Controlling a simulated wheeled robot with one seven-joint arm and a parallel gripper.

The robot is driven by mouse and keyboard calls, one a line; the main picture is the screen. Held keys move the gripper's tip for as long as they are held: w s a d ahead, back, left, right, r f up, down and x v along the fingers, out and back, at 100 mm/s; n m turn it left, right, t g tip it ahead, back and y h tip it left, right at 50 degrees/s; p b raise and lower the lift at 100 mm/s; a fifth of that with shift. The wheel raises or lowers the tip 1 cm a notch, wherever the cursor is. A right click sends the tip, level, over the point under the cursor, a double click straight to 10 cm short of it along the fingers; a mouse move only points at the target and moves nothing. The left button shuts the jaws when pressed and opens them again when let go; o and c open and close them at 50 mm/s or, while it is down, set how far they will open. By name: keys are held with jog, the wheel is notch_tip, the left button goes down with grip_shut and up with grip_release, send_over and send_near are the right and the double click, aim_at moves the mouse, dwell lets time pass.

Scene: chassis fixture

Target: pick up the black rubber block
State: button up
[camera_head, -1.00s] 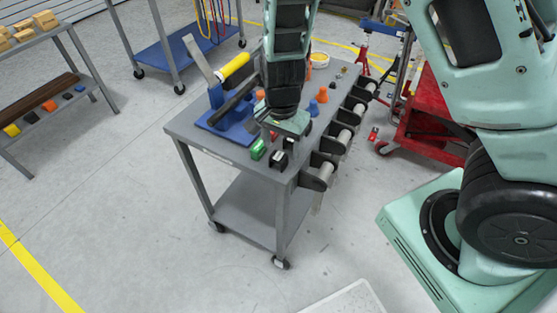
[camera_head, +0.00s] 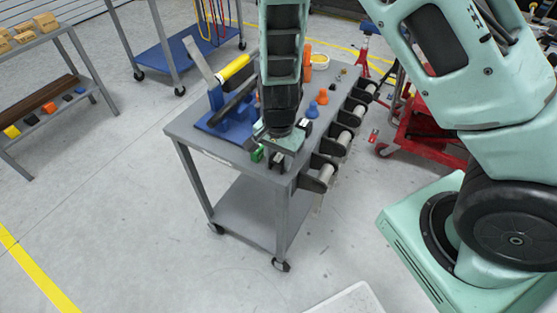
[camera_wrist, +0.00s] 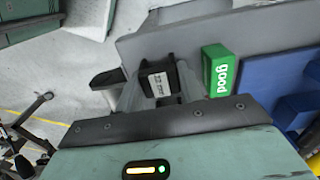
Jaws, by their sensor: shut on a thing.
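The black rubber block (camera_wrist: 157,82) has a white label facing the wrist camera. It sits between the two fingers of my gripper (camera_wrist: 160,86), which is shut on it. In the head view my gripper (camera_head: 275,154) is at the near corner of the grey cart top, and the black block (camera_head: 277,160) shows only as a small dark patch below it. I cannot tell whether the block touches the cart top.
A green block marked "good" (camera_wrist: 220,72) stands right beside the gripper in the wrist view. A blue fixture (camera_head: 217,120) with a yellow-handled lever is behind it on the grey cart (camera_head: 190,131). Orange and blue pieces stand farther back. Roller brackets (camera_head: 332,146) jut from the cart's right side.

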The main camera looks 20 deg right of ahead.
aim_at(279, 157)
jog(key=shift+r, duration=0.15)
notch_tip(279, 157, up, 10)
jog(key=shift+f+p, duration=0.1)
jog(key=shift+p, duration=0.6)
